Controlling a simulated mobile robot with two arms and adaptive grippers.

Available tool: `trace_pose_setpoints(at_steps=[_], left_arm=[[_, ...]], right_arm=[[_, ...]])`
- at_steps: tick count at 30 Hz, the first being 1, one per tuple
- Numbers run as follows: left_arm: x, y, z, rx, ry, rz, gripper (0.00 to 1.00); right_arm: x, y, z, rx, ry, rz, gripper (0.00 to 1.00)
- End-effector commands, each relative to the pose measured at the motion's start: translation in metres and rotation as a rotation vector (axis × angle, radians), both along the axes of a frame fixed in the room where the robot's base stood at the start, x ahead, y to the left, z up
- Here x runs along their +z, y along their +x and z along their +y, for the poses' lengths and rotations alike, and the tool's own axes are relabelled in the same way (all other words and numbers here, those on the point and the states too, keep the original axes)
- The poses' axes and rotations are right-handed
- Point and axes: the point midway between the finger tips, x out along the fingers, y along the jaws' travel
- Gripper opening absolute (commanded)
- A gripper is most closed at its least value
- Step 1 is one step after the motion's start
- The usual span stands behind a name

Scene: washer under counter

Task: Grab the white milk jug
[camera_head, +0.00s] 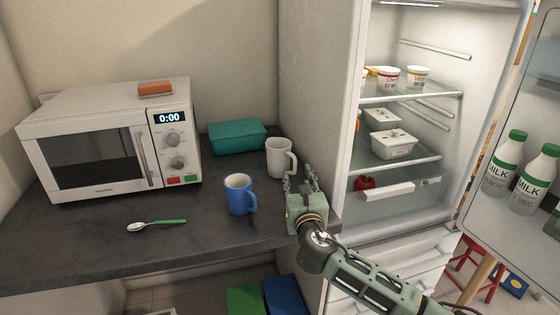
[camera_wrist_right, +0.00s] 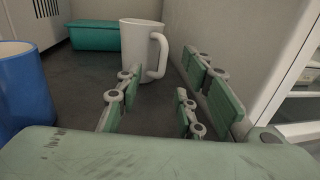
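Two white milk jugs with green caps and "MILK" labels stand in the open fridge door's shelf at the right of the head view, one farther left (camera_head: 503,167) and one farther right (camera_head: 533,185). A white mug (camera_head: 280,158) with a handle stands upright on the counter; it also shows in the right wrist view (camera_wrist_right: 140,48). My right gripper (camera_head: 302,185) is above the counter's right edge, just in front of the mug. In the right wrist view the gripper (camera_wrist_right: 165,103) has its fingers apart with nothing between them. My left gripper is not in view.
A blue mug (camera_head: 238,196), a teal box (camera_head: 237,136), a spoon (camera_head: 157,225) and a microwave (camera_head: 95,140) stand on the dark counter (camera_head: 100,243). The open fridge (camera_head: 400,195) holds tubs on its shelves; its side wall rises beside the counter.

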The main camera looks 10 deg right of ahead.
Motion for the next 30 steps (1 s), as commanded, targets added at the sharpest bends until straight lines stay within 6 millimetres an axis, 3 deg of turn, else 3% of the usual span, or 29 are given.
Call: trace_pose_setpoints(at_steps=[5,15,24,30], left_arm=[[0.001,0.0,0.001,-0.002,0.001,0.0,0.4],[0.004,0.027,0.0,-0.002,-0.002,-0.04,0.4],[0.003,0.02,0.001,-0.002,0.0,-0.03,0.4],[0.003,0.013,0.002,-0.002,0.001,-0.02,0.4]], right_arm=[[0.0,0.011,-0.002,-0.001,0.0,0.0,0.35],[0.0,0.053,-0.01,-0.001,0.0,-0.001,0.35],[-0.001,0.057,-0.011,-0.001,0.0,0.0,0.35],[-0.001,0.057,-0.01,-0.001,-0.001,0.0,0.19]])
